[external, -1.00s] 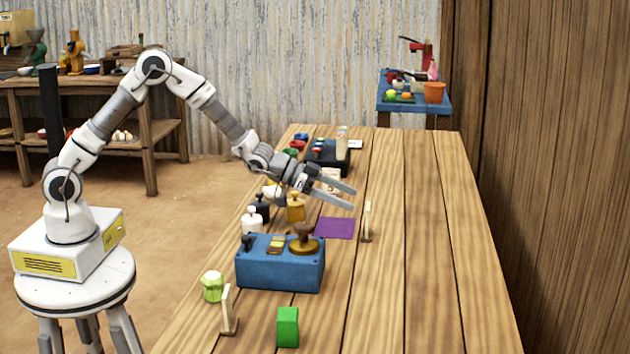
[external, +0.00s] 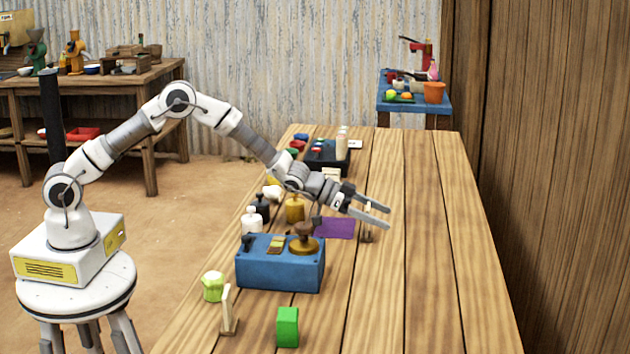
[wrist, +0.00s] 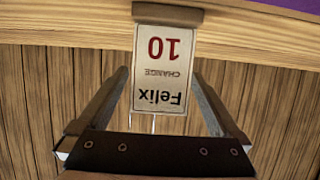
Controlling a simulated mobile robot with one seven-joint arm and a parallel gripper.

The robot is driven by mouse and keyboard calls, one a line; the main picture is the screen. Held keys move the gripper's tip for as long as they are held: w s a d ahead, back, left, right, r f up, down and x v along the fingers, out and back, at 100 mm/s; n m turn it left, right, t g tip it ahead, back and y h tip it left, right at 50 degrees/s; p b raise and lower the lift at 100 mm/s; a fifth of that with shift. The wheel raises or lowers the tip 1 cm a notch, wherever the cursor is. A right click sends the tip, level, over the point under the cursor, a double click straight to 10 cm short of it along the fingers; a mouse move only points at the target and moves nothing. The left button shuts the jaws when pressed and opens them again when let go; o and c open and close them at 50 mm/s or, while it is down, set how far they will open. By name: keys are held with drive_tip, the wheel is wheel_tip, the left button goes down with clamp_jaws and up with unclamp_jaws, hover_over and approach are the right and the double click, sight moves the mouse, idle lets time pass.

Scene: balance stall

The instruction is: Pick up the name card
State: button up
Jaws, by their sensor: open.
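The name card (wrist: 163,75) fills the middle of the wrist view, upside down. It is white, with "Felix", "CHANGE" and a red "10", and sits in a wooden foot. In the external view the card (external: 367,237) stands at the right edge of the purple mat, partly hidden by my gripper. My gripper (external: 387,218) is open and empty. In the wrist view its fingers lie to the left and right of the card, with gaps on both sides. I cannot tell how far the fingers reach past it.
A blue box (external: 280,270) with a brass-coloured knob stands in front of the purple mat (external: 335,228). Small bottles (external: 251,219) stand left of the mat. Another upright card (external: 228,312) and a green block (external: 288,327) stand nearer. The table's right side is bare.

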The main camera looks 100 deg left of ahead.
drive_tip(key=shift+r, duration=0.1)
drive_tip(key=c, duration=1.5)
